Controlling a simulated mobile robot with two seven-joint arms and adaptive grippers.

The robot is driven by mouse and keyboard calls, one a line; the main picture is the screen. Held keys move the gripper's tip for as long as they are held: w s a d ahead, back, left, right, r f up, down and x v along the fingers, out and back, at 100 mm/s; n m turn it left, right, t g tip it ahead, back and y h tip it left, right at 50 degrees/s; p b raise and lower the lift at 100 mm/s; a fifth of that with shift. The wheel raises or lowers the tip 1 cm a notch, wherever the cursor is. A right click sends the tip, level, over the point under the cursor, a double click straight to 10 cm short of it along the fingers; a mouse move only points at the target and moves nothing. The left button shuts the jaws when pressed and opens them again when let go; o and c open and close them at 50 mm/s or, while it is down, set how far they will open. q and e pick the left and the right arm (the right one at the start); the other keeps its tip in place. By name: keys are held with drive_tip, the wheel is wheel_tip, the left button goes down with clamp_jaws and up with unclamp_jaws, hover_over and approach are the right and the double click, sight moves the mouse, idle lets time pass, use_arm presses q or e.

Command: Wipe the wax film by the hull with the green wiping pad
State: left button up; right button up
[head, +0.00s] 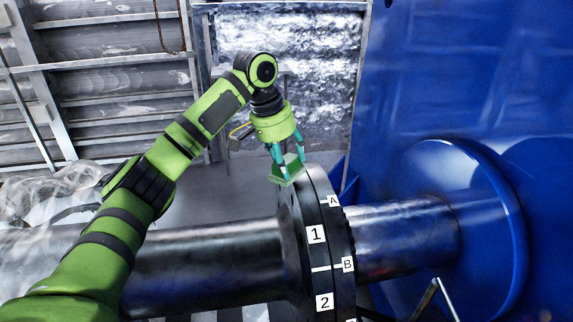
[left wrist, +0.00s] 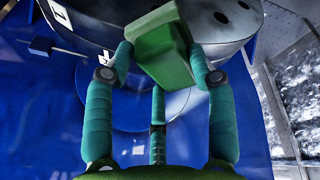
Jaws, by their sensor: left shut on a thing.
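My left gripper (head: 286,163) points down at the top of the dark coupling flange (head: 290,225). It is shut on the green wiping pad (head: 287,174), a small block at or just above the flange's upper rim. I cannot tell whether it touches. In the left wrist view, the fingers (left wrist: 163,62) hold the green pad (left wrist: 170,48) against the flange (left wrist: 95,30) behind it. I cannot make out a distinct wax film; the pad and fingers hide part of the flange. My right gripper is not in view.
A thick shaft (head: 205,265) runs through the flange, which carries labels 1, 2, A and B. A blue housing (head: 470,90) stands at the right. A ribbed grey wall (head: 120,85) and a foil-covered panel (head: 310,75) are behind. Crumpled sheeting (head: 45,195) lies at the left.

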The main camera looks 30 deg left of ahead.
use_arm(q)
drive_tip(key=shift+w+d+r, duration=0.2)
drive_tip(key=shift+d+r, duration=0.05)
drive_tip(key=shift+r, duration=0.45)
drive_tip(key=shift+w+d+r, duration=0.15)
drive_tip(key=shift+d+r, duration=0.05)
drive_tip(key=shift+r, duration=0.35)
drive_tip(key=shift+w+d+r, duration=0.1)
drive_tip(key=shift+d+r, duration=0.05)
drive_tip(key=shift+r, duration=0.4)
drive_tip(key=shift+a+r, duration=0.15)
drive_tip(key=shift+r, duration=0.2)
drive_tip(key=shift+s+a+r, duration=0.1)
drive_tip(key=shift+s+r, duration=0.05)
drive_tip(key=shift+r, duration=1)
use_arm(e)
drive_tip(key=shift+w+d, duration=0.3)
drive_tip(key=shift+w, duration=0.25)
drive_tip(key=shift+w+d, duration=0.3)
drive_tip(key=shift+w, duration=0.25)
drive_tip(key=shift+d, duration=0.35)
